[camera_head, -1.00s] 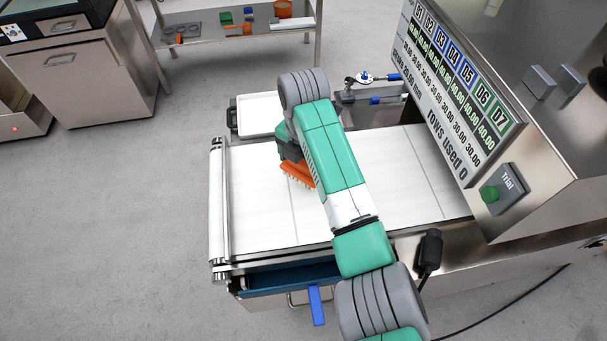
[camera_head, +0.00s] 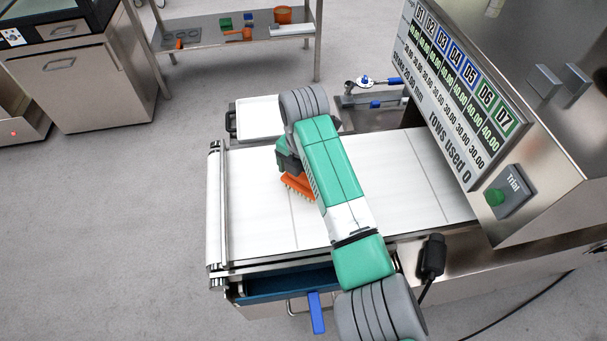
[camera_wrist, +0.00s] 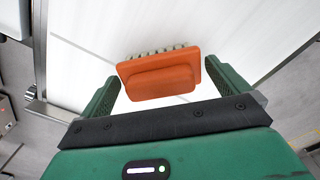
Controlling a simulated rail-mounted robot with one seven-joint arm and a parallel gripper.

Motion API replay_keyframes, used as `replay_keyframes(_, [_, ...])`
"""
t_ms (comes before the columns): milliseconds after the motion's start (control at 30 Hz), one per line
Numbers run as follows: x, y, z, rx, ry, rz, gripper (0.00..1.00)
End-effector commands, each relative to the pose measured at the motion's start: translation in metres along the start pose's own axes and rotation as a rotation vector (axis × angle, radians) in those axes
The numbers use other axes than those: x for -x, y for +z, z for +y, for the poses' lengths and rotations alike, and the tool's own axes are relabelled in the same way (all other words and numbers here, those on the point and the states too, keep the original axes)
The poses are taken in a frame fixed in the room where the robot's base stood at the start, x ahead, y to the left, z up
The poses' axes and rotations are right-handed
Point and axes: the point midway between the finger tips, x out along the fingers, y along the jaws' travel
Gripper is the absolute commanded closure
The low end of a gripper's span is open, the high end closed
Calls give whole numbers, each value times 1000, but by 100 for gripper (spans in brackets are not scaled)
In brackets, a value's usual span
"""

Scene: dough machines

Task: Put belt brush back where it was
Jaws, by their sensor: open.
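The belt brush (camera_head: 298,186) has an orange body and pale bristles. It is at the white belt (camera_head: 255,205), left of the belt's middle, partly hidden by my arm. I cannot tell for sure whether it rests on the belt. My gripper (camera_head: 287,158) is low over the belt at the brush. In the wrist view the brush (camera_wrist: 160,76) lies between the two green fingers of my gripper (camera_wrist: 166,92), with bristles along its far edge.
A white tray (camera_head: 258,117) sits behind the belt. A machine housing with a display (camera_head: 455,95) and green button (camera_head: 495,196) stands at right. A blue handle (camera_head: 316,312) sticks out in front. A shelf (camera_head: 205,35) with small items stands at the back. Open floor lies left.

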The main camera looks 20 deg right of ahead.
Motion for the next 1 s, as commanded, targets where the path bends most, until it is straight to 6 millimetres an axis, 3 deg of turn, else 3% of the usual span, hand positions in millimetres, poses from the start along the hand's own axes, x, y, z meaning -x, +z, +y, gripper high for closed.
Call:
replay_keyframes(300, [79,1,1,0,2,-2,0])
replay_keyframes(500, [112,0,1,0,1,-1,0])
replay_keyframes(900, [121,0,1,0,1,-1,0])
replay_keyframes(1000, [125,-8,19,-40,63,-39,0])
